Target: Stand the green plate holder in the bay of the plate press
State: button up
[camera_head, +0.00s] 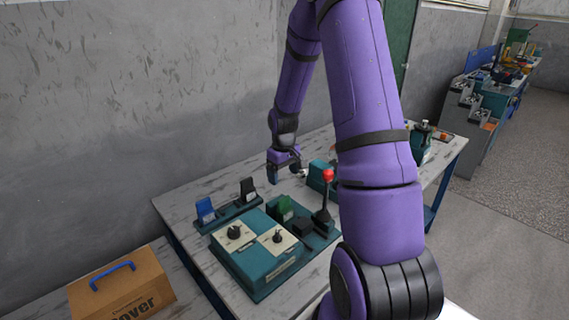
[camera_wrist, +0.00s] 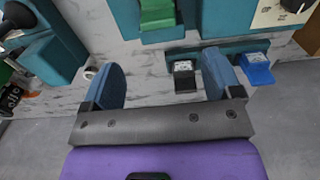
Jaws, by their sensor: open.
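The green plate holder (camera_head: 285,207) stands upright at the back of the teal plate press (camera_head: 262,266), left of the black lever with the red knob (camera_head: 328,176). In the wrist view the green plate holder (camera_wrist: 157,14) shows at the top edge, with teal blocks on both sides of it. It appears to be in the gap between them; how deep it sits I cannot tell. My gripper (camera_head: 278,172) hangs beyond the press, apart from the holder. In the wrist view my gripper (camera_wrist: 162,70) has its blue fingers spread wide with nothing between them.
A blue holder (camera_head: 205,210) and a black holder (camera_head: 248,189) stand on a low teal rack (camera_head: 228,216) behind the press. Another teal unit (camera_head: 318,176) stands to the right of my gripper. A cardboard box (camera_head: 125,290) is at the lower left. A grey wall bounds the table's back.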

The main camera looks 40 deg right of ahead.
jog(key=s+a+r+t, duration=0.1)
jog(key=s+a+r, duration=0.2)
jog(key=a+r, duration=0.5)
jog(key=s+a+r+t, duration=0.1)
jog(key=s+a+r, duration=0.35)
jog(key=r, duration=0.85)
jog(key=s+a+r+t, duration=0.1)
jog(key=s+a+r, duration=0.3)
jog(key=s, duration=0.4)
jog(key=s+a+r+t, duration=0.2)
jog(key=s+a+r, duration=0.3)
jog(key=s, duration=0.4)
jog(key=shift+a, duration=0.35)
jog(key=shift+w, duration=0.1)
jog(key=shift+c, duration=0.4)
